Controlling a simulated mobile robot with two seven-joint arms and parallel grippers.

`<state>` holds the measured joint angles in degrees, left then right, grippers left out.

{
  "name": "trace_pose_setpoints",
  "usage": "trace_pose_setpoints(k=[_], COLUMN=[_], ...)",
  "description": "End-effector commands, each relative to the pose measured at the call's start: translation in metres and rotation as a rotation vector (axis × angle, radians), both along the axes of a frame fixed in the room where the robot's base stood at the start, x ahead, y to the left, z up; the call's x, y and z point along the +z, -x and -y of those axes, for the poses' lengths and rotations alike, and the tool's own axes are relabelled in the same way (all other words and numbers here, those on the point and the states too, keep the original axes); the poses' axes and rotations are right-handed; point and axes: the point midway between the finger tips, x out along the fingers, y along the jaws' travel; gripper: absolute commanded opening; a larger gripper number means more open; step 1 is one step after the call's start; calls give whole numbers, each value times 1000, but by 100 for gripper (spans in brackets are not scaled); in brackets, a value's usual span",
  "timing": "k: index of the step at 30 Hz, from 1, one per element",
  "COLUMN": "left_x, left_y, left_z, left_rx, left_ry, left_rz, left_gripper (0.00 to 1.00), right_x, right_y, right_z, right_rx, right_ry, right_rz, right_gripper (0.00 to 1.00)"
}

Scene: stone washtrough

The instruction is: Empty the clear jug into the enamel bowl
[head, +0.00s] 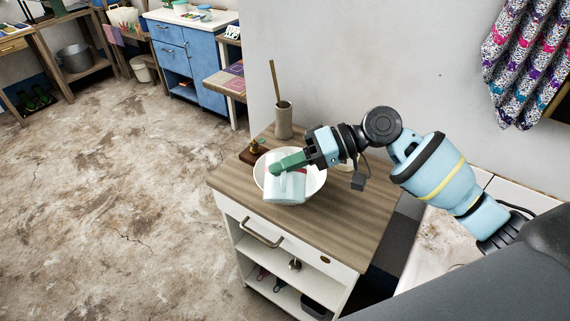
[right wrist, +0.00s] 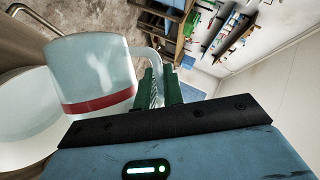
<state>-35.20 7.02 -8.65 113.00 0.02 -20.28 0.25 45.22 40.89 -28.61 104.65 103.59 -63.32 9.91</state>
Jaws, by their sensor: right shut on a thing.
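The clear jug (head: 286,190), pale and see-through, is over the white enamel bowl (head: 318,184) on the wooden cabinet top. My right gripper (head: 280,167) is shut on the jug's handle with its green fingers. In the right wrist view, the jug (right wrist: 92,70) has a red band along its lower edge; I cannot tell whether it is liquid or a marking. The jug looks tilted, but its mouth is not clear and no stream shows. The bowl (right wrist: 22,115) is beside and partly behind it there. My left gripper is out of view.
A stone-coloured pot (head: 283,120) with a wooden stick stands behind the bowl. A small dark block with a brassy object (head: 257,148) is close to the bowl's left. The cabinet top (head: 340,220) is clear at front right. A wall rises behind.

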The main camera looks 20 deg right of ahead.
Motion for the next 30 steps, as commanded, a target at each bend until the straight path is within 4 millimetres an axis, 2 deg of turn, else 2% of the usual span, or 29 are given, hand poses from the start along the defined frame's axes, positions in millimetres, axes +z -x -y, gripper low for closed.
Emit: trace_pose_setpoints(k=[30], left_x=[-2], left_y=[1], left_z=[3], left_rx=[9], left_ry=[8], left_rz=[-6], left_gripper=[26], right_x=[2], right_y=[-10], right_z=[4], right_rx=[-1], right_ry=[-39], right_rz=[-93], right_gripper=[0])
